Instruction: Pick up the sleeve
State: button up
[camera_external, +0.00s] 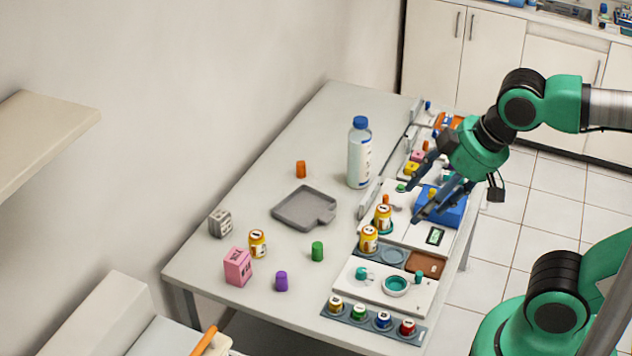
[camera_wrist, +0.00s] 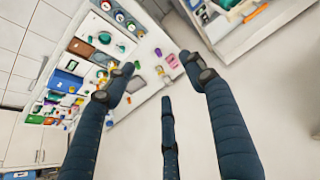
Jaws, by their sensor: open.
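No object in view is clearly marked as the sleeve. Small plain cylinders that might be sleeves stand on the table: an orange one (camera_external: 300,169), a green one (camera_external: 317,251) and a purple one (camera_external: 281,281). My gripper (camera_external: 428,198) hangs over the right side of the table, near a blue box (camera_external: 443,208). Its dark fingers are spread, with nothing between them. In the wrist view my gripper (camera_wrist: 158,78) is open and empty, high above the table and floor.
A white bottle with a blue cap (camera_external: 359,152) stands left of my gripper. The table's far left part is clear.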

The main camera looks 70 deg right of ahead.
jog(key=shift+c, duration=1.1)
